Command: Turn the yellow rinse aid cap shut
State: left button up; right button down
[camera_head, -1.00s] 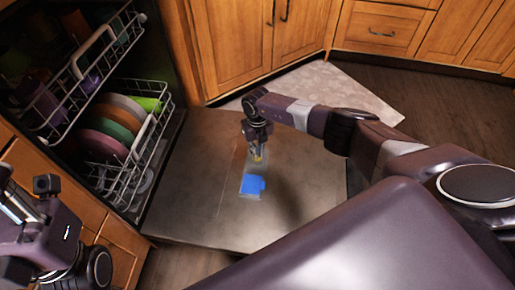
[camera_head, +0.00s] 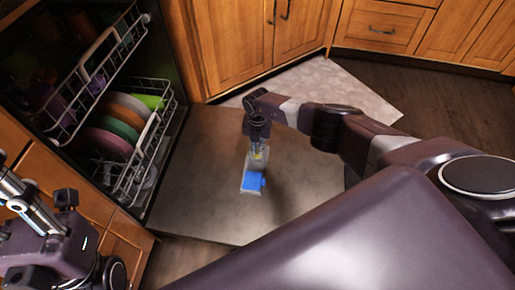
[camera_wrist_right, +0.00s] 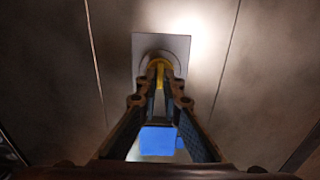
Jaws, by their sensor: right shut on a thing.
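The yellow rinse aid cap (camera_head: 259,156) is on the dispenser of the open, lowered dishwasher door (camera_head: 210,190). My right gripper (camera_head: 258,153) is above it with the fingers pointing down. In the right wrist view, the fingertips (camera_wrist_right: 160,70) are shut on the yellow cap (camera_wrist_right: 160,65), which they partly hide. The grey dispenser plate (camera_wrist_right: 178,43) surrounds the cap's round recess. A blue lid (camera_head: 252,183) lies beside the cap and also shows between the fingers in the wrist view (camera_wrist_right: 158,140). The left arm is at the left edge; its fingertips cannot be made out.
The dishwasher's lower rack (camera_head: 152,150) holds several plates left of the door, with an upper rack (camera_head: 95,65) above it. Wooden cabinets (camera_head: 235,45) stand behind. A pale mat (camera_head: 340,85) lies beyond the door.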

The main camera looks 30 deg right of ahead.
dwell(0.3)
jog(key=c, duration=2.1)
grip_release()
jog(key=shift+r, duration=0.15)
notch_tip(320, 180, up, 12)
jog(key=shift+f, duration=0.2)
